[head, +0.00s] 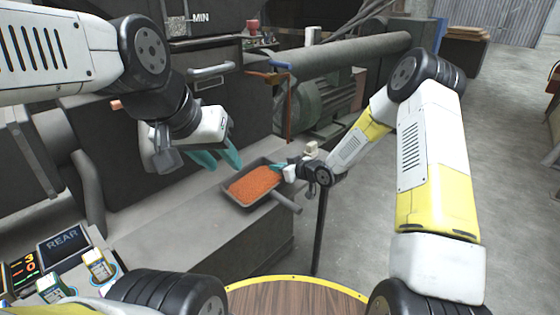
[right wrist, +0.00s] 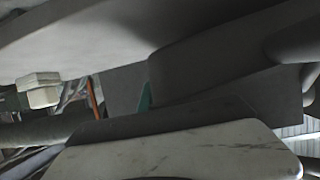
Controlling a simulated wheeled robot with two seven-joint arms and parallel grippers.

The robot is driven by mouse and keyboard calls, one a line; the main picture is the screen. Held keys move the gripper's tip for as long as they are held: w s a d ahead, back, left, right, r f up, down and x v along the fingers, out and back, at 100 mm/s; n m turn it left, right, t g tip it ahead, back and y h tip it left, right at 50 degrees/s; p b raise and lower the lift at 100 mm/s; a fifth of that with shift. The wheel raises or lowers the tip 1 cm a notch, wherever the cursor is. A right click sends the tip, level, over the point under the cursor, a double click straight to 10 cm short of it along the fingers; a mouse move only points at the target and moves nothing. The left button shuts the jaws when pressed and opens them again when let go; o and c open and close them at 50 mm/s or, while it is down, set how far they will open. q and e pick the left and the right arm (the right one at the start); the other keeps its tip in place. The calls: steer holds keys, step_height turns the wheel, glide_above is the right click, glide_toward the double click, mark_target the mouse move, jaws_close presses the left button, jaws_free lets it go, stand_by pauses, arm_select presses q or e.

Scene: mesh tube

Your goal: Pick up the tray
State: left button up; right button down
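The tray (head: 232,203) is a small dark grey pan filled with orange granules (head: 255,183). It sits at the edge of the grey machine ledge, with a grey handle (head: 286,203) sticking out at its lower right. My left gripper (head: 220,159) has teal fingers, apart and empty, just behind and left of the tray. My right gripper (head: 279,167) is at the tray's upper right rim with a teal fingertip close to it. Whether it touches or grips the rim cannot be told. In the right wrist view one teal finger (right wrist: 145,96) shows between large grey surfaces.
The grey ledge (head: 180,245) has free room left of the tray. A panel with a REAR display (head: 63,243) stands at lower left. A thin dark post (head: 320,230) rises right of the tray. A thick grey roller (head: 345,50) lies behind. The floor at right is clear.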

glide_toward(274, 188)
steer(key=x, duration=0.4)
steer(key=shift+w+a+f, duration=0.1)
steer(key=shift+w, duration=0.1)
steer(key=shift+s, duration=0.1)
